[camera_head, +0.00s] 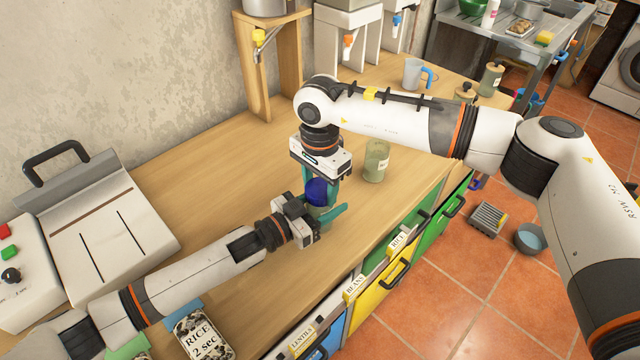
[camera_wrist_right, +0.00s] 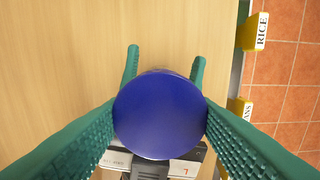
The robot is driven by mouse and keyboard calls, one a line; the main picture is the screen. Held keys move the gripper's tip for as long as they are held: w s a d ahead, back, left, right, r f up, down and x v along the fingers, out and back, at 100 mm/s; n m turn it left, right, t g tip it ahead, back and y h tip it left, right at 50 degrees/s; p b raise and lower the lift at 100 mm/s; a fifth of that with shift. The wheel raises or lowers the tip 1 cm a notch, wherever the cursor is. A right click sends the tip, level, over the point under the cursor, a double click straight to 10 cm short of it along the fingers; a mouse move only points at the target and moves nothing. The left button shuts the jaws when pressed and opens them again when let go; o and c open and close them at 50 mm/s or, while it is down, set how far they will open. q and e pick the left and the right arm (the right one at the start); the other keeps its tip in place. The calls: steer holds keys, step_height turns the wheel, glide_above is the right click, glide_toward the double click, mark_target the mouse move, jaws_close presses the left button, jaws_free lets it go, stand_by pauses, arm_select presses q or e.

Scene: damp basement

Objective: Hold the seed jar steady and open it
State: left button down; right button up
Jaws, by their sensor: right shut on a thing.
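The seed jar (camera_head: 316,211) stands upright on the wooden counter, with a dark blue lid (camera_head: 317,190) on top. My right gripper (camera_head: 318,184) comes down from above and is shut on the lid, a green finger on each side. The lid fills the middle of the right wrist view (camera_wrist_right: 160,116) and hides most of the jar. My left gripper (camera_head: 325,213) reaches in low from the left, its green fingers on both sides of the jar body. Whether these fingers press on the glass is hidden under the lid.
A greenish glass jar (camera_head: 376,161) stands just right of my right gripper. A grey mug (camera_head: 413,73) is farther back. The counter's front edge, with labelled drawers (camera_head: 377,283), is close to the jar.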

mark_target(320, 188)
steer(key=shift+r, duration=0.15)
steer(key=shift+r, duration=0.9)
steer(key=shift+r, duration=2)
arm_select(q)
steer(key=shift+c, duration=2.4)
jaws_free()
steer(key=shift+a, duration=0.1)
